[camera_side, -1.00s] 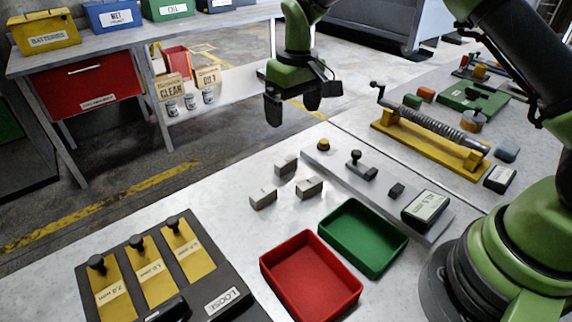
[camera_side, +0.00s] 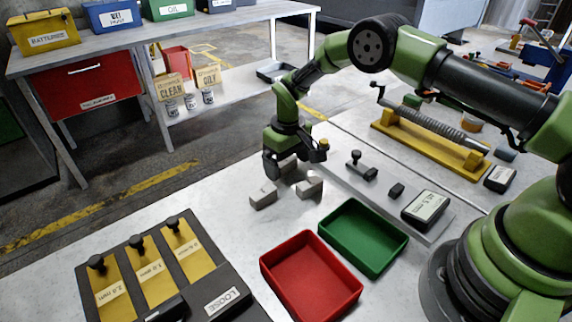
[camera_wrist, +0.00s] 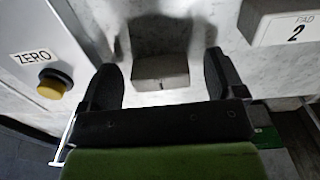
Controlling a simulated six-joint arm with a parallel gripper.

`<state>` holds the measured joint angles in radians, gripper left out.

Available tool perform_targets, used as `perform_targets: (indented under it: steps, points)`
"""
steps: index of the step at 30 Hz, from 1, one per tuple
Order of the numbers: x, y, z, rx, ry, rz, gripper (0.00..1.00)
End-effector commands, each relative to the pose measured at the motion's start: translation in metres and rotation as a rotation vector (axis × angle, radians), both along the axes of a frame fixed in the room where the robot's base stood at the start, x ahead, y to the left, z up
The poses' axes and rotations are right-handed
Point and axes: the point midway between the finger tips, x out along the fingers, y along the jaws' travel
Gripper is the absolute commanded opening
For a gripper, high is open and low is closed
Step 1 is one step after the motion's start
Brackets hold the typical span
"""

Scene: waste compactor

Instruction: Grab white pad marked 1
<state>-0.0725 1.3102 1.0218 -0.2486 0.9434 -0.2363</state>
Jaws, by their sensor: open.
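My gripper (camera_side: 286,170) is low over the work table, its fingers apart on either side of the rearmost small pale pad (camera_side: 288,166). In the wrist view my open gripper (camera_wrist: 161,68) has this grey-looking pad (camera_wrist: 160,74) between its fingers, with a gap on each side. No number can be read on it, so I cannot tell whether it is pad 1. A white pad marked 2 (camera_wrist: 285,25) lies to the right in the wrist view. Two more pads, left (camera_side: 263,195) and right (camera_side: 309,188), stand nearby in the side view; their marks are not readable.
A yellow button (camera_wrist: 53,84) beside a ZERO label is left of my gripper in the wrist view. A red tray (camera_side: 268,268) and a green tray (camera_side: 400,244) stand in front. A grey plate with a display (camera_side: 427,207) lies right.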

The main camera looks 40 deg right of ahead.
Motion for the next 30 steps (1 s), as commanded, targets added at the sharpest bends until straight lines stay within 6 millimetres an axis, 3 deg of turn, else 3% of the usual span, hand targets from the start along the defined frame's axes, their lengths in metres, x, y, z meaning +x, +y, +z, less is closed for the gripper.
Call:
perform_targets:
  steps: [8,15,24,30]
  points:
    - [0.0,0.0,-0.003,0.001,-0.002,-0.001,0.86]
    - [0.0,0.0,-0.003,0.001,-0.001,-0.001,0.34]
    - [0.001,0.0,0.001,0.001,-0.002,-0.001,0.34]
    - [0.001,0.0,0.035,0.001,-0.006,-0.002,0.34]
